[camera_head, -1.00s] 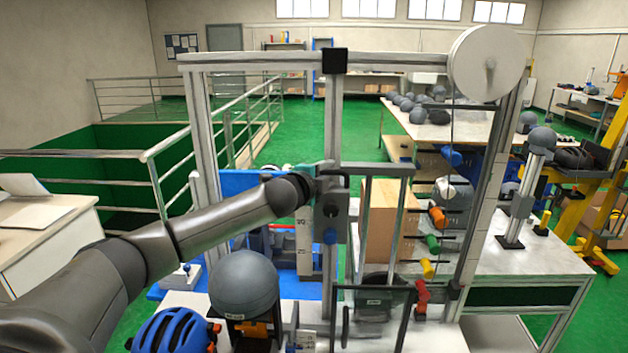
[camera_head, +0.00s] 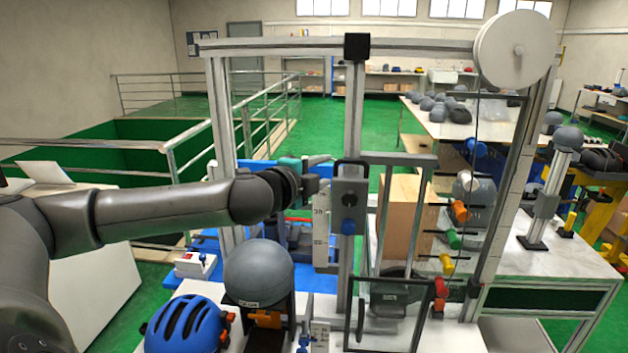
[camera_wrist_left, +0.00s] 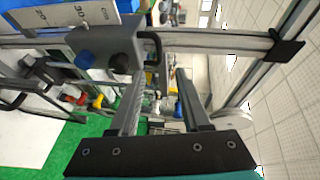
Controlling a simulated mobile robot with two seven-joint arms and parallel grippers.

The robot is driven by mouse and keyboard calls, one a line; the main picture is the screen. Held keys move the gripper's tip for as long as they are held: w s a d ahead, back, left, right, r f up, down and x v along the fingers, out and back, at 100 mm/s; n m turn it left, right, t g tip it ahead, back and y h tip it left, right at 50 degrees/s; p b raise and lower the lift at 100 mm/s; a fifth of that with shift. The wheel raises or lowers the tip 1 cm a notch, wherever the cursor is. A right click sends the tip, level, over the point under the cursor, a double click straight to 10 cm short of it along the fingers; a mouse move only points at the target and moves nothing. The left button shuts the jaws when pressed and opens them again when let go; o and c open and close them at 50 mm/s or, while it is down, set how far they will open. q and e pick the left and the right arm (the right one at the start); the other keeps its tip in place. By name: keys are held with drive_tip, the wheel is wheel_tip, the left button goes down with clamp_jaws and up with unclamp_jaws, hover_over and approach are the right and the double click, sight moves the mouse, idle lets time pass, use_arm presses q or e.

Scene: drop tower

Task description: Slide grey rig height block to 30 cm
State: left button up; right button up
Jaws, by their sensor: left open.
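The grey height block (camera_head: 349,195) sits on the rig's middle upright, with a blue knob on its front and a black handle at its top. A white scale strip (camera_head: 321,225) hangs to its left; the block is beside its upper part, but I cannot read the exact height. In the left wrist view the block (camera_wrist_left: 118,42) shows its blue knob and black handle beyond the fingers. My left gripper (camera_head: 322,172) is open and empty, just left of the handle. It also shows in the left wrist view (camera_wrist_left: 158,95), its fingers apart with nothing between them. My right gripper is out of view.
A white pulley wheel (camera_head: 515,50) tops the rig at right. A clear panel frame (camera_head: 392,310) stands low in front. Railings (camera_head: 200,95) enclose a pit at left.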

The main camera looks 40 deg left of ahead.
use_arm(q)
drive_tip(key=shift+b+v, duration=0.65)
drive_tip(key=shift+v, duration=0.85)
